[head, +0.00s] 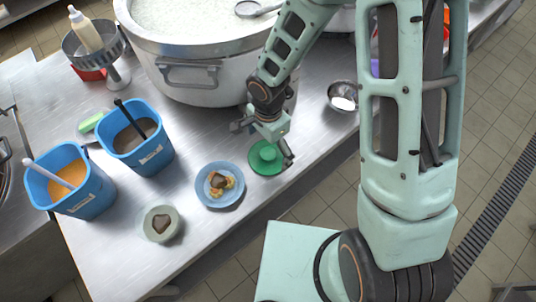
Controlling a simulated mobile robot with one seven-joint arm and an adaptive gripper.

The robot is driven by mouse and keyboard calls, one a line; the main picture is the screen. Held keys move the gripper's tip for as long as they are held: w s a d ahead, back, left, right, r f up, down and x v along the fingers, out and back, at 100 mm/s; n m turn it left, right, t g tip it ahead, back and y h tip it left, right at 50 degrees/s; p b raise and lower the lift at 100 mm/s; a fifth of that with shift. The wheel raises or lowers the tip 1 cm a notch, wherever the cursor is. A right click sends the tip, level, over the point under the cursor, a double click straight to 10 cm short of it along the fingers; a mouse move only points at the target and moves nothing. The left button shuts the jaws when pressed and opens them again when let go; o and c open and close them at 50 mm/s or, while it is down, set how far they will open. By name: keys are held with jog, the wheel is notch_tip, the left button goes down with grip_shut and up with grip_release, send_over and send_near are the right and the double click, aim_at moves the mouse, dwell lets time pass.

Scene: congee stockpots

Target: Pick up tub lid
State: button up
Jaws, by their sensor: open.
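A round green lid with a raised knob, which looks like the tub lid (260,167), lies flat on the steel counter near its front edge. My gripper (263,144) is above the lid in the head view, with its fingers spread and nothing seen between them. One finger hangs over the lid's right side, and the other is to the upper left of the lid. I cannot tell whether a finger touches the lid. Part of the lid's far side is hidden by the gripper.
A blue plate (206,202) with food is left of the lid. A grey-green bowl (175,233) and two blue tubs (154,160) (92,203) stand farther left. A large stockpot (190,84) stands behind. A small steel bowl (342,97) is at right.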

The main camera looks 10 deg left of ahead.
aim_at(268, 153)
jog(key=shift+f, duration=1.55)
jog(key=shift+c, duration=0.6)
jog(key=c, duration=1.2)
jog(key=shift+c, duration=0.2)
